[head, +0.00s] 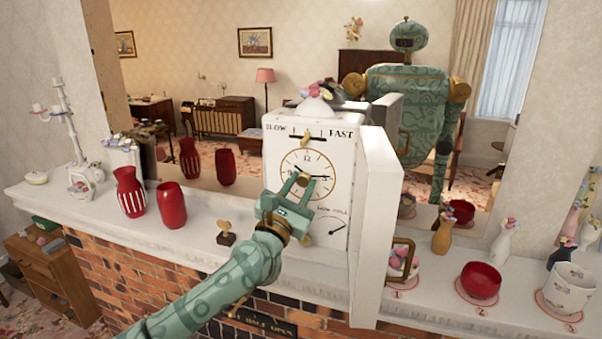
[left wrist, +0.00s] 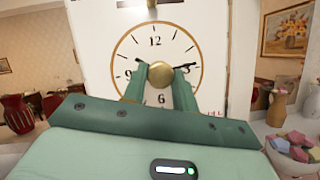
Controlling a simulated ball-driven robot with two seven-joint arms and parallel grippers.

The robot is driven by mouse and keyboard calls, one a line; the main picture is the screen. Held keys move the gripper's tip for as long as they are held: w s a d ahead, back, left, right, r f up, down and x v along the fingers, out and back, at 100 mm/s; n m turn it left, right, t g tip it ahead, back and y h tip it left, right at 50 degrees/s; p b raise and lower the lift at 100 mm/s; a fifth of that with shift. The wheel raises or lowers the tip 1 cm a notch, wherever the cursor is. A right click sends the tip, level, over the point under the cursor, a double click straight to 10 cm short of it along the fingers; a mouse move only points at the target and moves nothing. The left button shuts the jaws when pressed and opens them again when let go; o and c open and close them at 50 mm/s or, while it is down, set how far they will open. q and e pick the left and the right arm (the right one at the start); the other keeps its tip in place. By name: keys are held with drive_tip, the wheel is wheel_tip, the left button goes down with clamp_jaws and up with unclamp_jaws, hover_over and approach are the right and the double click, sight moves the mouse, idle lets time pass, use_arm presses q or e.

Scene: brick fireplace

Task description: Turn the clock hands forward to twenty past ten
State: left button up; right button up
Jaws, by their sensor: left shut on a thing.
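The white clock (head: 262,165) stands on the mantelpiece, its door (head: 381,215) swung open to the right. Its round dial (left wrist: 183,45) shows in the left wrist view. The short dark hand (left wrist: 128,59) points up-left near ten and the longer one (left wrist: 185,67) points right, near three. My left gripper (head: 301,180) is in front of the dial, its fingers shut on the brass knob (left wrist: 160,75) at the centre, also seen in the left wrist view (left wrist: 160,91). The fingers hide parts of the dial. My right gripper is not in view.
Red vases (head: 172,205) and a small brown stamp-like object (head: 226,234) stand left of the clock. A mirror behind reflects the room and my body.

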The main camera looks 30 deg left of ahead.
use_arm(q)
drive_tip(key=shift+r+m+h, duration=0.2)
drive_tip(key=shift+m+h, duration=0.2)
drive_tip(key=shift+m, duration=0.2)
drive_tip(key=shift+f, duration=0.2)
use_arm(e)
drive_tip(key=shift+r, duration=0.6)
use_arm(q)
drive_tip(key=o, duration=1)
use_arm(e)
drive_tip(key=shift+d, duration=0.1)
use_arm(q)
drive_tip(key=shift+b+v, duration=2.3)
drive_tip(key=shift+v, duration=6)
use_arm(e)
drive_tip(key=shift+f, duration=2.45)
